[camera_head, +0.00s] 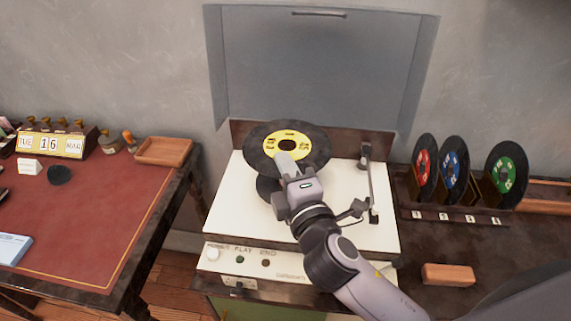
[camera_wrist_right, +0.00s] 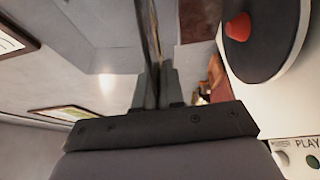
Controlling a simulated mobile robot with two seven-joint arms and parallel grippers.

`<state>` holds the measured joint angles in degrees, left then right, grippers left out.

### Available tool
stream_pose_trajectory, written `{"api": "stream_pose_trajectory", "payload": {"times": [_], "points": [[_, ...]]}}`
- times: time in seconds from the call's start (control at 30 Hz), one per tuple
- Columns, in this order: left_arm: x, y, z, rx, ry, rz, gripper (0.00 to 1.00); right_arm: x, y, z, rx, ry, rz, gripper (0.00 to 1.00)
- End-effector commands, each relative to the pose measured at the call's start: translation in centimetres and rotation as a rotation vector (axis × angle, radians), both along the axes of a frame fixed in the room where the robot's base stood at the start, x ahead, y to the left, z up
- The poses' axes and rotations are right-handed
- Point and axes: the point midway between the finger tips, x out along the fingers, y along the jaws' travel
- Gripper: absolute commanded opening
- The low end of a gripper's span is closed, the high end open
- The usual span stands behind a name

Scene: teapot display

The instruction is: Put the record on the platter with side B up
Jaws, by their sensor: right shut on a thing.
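A black record (camera_head: 318,146) with a yellow label (camera_head: 287,144) is held by my right gripper (camera_head: 287,166), which is shut on its near edge. The label faces the head camera; I cannot read which side it is. In the right wrist view the record (camera_wrist_right: 151,40) is seen edge-on between the fingers (camera_wrist_right: 158,85). The record is above the white turntable (camera_head: 228,205) and hides much of the dark platter (camera_head: 266,187). The platter also shows in the right wrist view (camera_wrist_right: 262,62), with a red centre piece (camera_wrist_right: 238,27), apart from the record. My left gripper is out of view.
The tonearm (camera_head: 370,186) stands at the platter's right. The raised lid (camera_head: 315,65) is behind. A rack (camera_head: 455,214) with red, blue and green-labelled records stands at right, a wooden block (camera_head: 448,274) in front. A red-topped desk (camera_head: 95,215) is at left.

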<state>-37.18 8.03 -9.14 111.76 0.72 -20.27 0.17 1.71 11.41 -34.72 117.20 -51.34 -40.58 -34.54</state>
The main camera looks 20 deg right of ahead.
Motion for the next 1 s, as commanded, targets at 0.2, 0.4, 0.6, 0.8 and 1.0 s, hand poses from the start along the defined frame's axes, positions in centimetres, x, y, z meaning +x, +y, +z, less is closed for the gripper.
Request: {"api": "stream_pose_trajectory", "payload": {"times": [0.2, 0.4, 0.6, 0.8, 1.0], "points": [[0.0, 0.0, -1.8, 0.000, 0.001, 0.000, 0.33, 0.0, 0.0, -2.1, 0.000, 0.000, -0.001, 0.00], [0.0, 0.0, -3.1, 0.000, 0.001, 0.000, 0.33, 0.0, 0.0, -3.7, 0.000, 0.000, 0.000, 0.00], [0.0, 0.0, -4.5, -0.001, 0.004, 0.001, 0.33, 0.0, 0.0, -5.2, 0.000, 0.000, 0.000, 0.00], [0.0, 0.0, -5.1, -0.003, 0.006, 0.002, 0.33, 0.0, 0.0, -6.0, 0.000, 0.000, 0.000, 0.00], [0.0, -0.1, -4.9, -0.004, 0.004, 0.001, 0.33, 0.0, 0.0, -6.0, 0.000, -0.001, 0.000, 0.00]]}}
